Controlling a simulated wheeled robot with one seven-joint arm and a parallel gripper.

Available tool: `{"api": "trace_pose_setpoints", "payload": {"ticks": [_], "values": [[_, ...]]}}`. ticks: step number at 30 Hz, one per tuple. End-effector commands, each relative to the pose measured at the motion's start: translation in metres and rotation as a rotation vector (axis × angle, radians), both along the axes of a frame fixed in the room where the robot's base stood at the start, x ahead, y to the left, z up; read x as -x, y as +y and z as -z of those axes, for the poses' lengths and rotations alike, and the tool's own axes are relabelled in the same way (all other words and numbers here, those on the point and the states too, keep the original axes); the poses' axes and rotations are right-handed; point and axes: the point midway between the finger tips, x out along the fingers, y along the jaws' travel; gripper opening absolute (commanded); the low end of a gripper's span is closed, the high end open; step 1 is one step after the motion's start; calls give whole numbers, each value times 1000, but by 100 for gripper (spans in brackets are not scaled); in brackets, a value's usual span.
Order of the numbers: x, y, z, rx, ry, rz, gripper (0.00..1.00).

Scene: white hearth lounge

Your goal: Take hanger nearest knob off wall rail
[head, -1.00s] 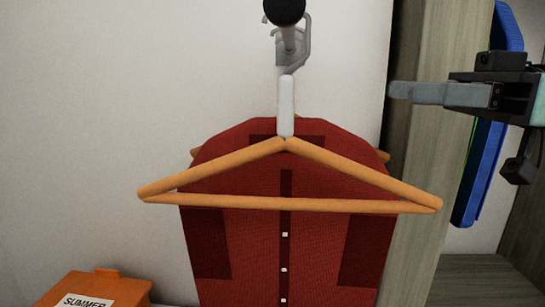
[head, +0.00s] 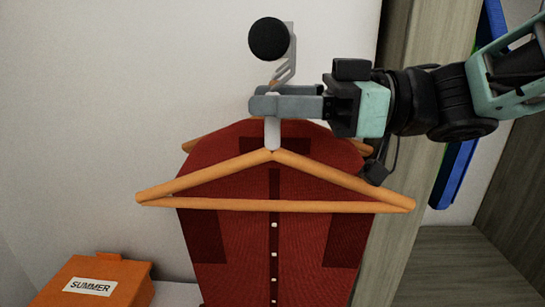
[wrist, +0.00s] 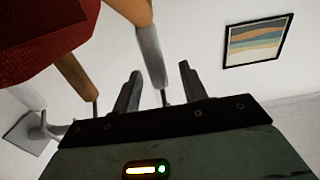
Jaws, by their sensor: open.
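The front wooden hanger (head: 275,206), bare and orange-brown with a pale neck (head: 272,133), hangs on the wall rail closest to the black round knob (head: 268,39). My gripper (head: 258,101) reaches in from the right at the top of that neck, just below the rail. In the wrist view the grey neck (wrist: 152,58) stands between my two open fingers (wrist: 160,72), with no clear grip on it. The hanger's hook is largely hidden by my fingers. Behind it, a dark red shirt (head: 240,230) hangs on another wooden hanger (head: 200,142).
An orange box labelled SUMMER (head: 130,290) sits at lower left. A grey wood panel (head: 430,100) stands at right, with a blue item (head: 455,175) beyond it. The wrist view shows a framed picture (wrist: 257,40) on the wall. The left wall area is clear.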

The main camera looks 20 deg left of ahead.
Motion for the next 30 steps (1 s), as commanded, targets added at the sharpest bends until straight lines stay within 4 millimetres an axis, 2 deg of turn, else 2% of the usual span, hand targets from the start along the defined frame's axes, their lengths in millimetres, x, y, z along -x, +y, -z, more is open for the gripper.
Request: {"api": "trace_pose_setpoints", "payload": {"ticks": [3,9,12,14,25,30], "values": [[2,6,0,1,1,-1,43],[2,6,1,1,0,0,43],[2,6,1,1,0,0,15],[2,6,1,1,0,0,0],[1,6,-1,0,-2,0,0],[2,6,-11,-3,-3,0,0]]}}
